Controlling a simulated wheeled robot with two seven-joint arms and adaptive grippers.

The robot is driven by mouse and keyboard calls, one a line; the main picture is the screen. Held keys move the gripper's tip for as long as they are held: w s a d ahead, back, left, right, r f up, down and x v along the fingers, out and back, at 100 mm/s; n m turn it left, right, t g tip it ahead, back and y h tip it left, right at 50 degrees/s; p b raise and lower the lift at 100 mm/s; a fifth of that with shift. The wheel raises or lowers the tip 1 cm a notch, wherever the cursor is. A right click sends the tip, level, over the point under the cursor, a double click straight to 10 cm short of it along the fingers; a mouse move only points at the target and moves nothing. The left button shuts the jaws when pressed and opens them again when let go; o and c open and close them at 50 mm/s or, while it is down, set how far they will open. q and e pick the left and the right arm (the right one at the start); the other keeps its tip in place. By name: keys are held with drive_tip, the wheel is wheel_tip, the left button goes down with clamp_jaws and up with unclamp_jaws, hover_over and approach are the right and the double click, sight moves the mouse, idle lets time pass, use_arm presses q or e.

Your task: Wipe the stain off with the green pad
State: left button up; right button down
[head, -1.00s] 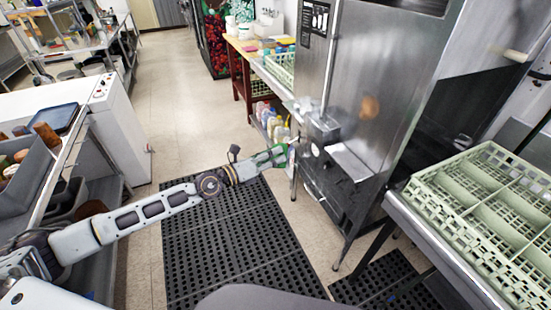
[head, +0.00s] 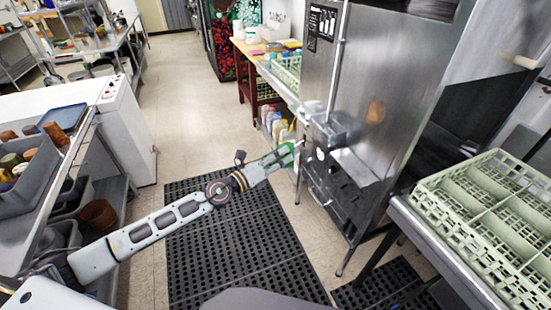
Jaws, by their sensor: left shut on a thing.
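A brownish-orange stain (head: 376,112) marks the upright steel front of the dishwashing machine (head: 352,75). My left gripper (head: 292,150) reaches in from the lower left and is shut on the green pad (head: 280,154). The pad shows only as a small green patch among the fingers, so its outline is hard to tell. The gripper is left of and below the stain in the picture, near the machine's left edge, apart from the stain. My right gripper is not in view.
A steel fitting (head: 338,128) juts from the machine below the stain. A pale green dish rack (head: 490,205) sits on the counter at right. A grey bin (head: 30,180) stands on the left counter. Several bottles (head: 275,125) stand behind the gripper. Black mats (head: 235,245) cover the floor.

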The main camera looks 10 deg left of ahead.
sight(288, 154)
use_arm(q)
drive_tip(key=shift+d+r+n+t, duration=0.2)
drive_tip(key=shift+d+r+t, duration=0.2)
drive_tip(key=shift+d, duration=0.35)
drive_tip(key=shift+d+r+n+t, duration=0.2)
drive_tip(key=shift+d+r+t, duration=0.15)
drive_tip(key=shift+d, duration=0.35)
drive_tip(key=d+r+n+t, duration=0.1)
drive_tip(key=d+r+t, duration=0.1)
drive_tip(key=d+r, duration=0.3)
drive_tip(key=shift+d+r+h, duration=0.3)
drive_tip(key=shift+d, duration=0.25)
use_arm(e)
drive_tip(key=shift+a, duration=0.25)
use_arm(q)
drive_tip(key=shift+d+r, duration=0.1)
drive_tip(key=shift+r, duration=0.05)
